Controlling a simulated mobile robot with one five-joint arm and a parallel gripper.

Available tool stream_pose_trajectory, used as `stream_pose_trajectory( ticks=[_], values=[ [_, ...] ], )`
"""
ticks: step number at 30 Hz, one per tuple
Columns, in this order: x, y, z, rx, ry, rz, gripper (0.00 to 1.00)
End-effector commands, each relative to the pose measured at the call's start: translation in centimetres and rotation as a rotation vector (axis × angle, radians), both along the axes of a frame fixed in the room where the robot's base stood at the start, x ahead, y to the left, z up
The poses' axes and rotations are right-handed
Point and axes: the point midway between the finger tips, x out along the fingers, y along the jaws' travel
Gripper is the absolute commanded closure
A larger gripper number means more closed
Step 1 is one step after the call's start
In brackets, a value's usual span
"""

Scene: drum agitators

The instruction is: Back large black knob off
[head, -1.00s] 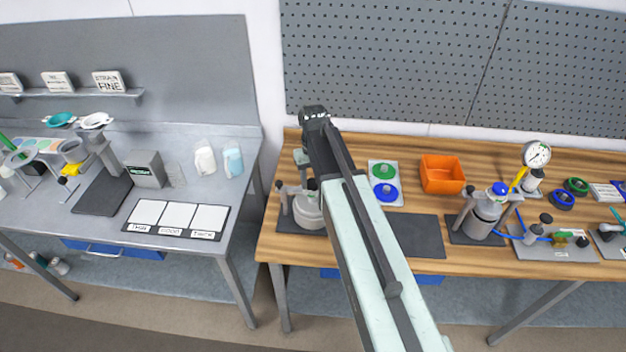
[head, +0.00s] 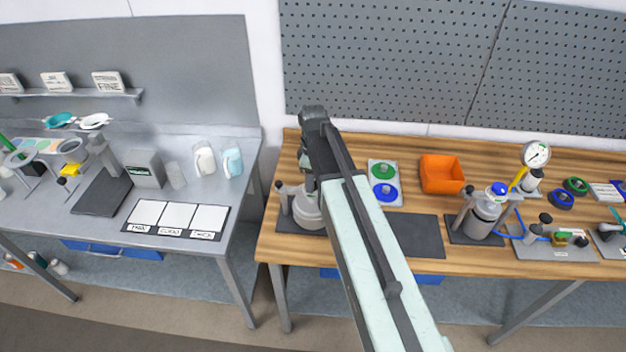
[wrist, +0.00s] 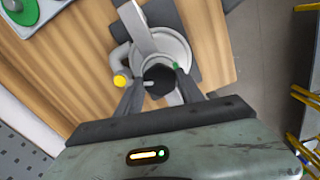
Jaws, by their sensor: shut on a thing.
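In the wrist view, a large black knob (wrist: 158,79) with a faceted outline sits above a pale round vessel (wrist: 176,47) with a light crossbar over it. My gripper (wrist: 158,86) has one finger on each side of the knob and is shut on it. In the head view, the pale vessel (head: 307,212) stands on a dark mat at the left end of the wooden bench. My arm hides the gripper's fingertips and most of the knob there.
On the bench, a plate with green and blue discs (head: 398,177), an orange bin (head: 441,174) and a second clamped vessel (head: 484,216) stand to the right. A bare dark mat (head: 420,237) lies between the vessels.

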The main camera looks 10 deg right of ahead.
Motion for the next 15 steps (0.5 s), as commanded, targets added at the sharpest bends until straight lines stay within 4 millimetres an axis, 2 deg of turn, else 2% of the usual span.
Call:
stream_pose_trajectory(
  ticks=[6,15],
  values=[
    [-0.16,0.07,-0.08,0.002,0.005,0.12,0.96],
    [-0.17,0.09,-0.08,0.002,0.005,0.198,0.96]
  ],
)
